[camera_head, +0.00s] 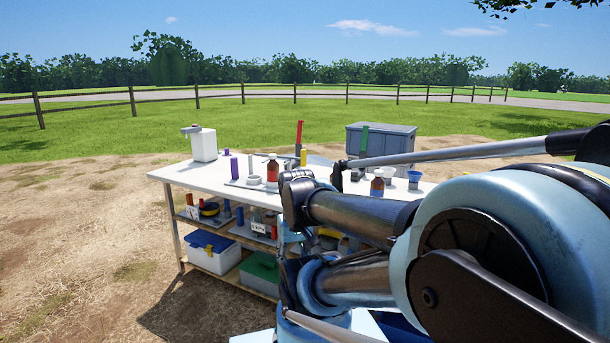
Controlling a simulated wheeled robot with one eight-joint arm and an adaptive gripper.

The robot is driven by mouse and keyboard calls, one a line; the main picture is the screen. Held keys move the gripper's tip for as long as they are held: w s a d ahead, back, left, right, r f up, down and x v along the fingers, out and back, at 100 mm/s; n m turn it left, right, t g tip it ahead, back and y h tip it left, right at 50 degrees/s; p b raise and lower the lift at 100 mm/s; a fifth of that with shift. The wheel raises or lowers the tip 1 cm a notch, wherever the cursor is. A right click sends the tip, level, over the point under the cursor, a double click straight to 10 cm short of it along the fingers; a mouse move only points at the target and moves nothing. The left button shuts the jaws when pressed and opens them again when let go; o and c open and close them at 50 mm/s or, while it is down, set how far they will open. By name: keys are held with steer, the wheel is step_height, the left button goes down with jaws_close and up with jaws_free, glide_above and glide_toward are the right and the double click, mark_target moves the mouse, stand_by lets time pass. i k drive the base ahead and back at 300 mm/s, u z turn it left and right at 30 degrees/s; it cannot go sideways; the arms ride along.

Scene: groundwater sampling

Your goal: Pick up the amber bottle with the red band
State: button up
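An amber bottle with a red band (272,171) and a pale cap stands upright on the white table (212,178), left of my arm. Another amber bottle (377,186) with a pale label and white cap stands farther right, beyond my arm. My arm fills the right side and covers much of the table's right part and front. I cannot make out my gripper's fingers, and no gripper is seen touching the banded bottle.
A white jug (203,145), purple cylinders and white cups share the tabletop. A blue funnel cup (414,179) stands at right. The lower shelf holds a blue-lidded box (213,252) and a green-lidded box (259,272). A grey chest (390,140) stands behind. Open dirt lies left.

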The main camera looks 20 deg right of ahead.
mark_target(273, 166)
steer(key=z, duration=0.1)
steer(key=k, duration=1.25)
steer(key=u, duration=0.25)
steer(key=i, duration=1.85)
steer(key=z, duration=0.4)
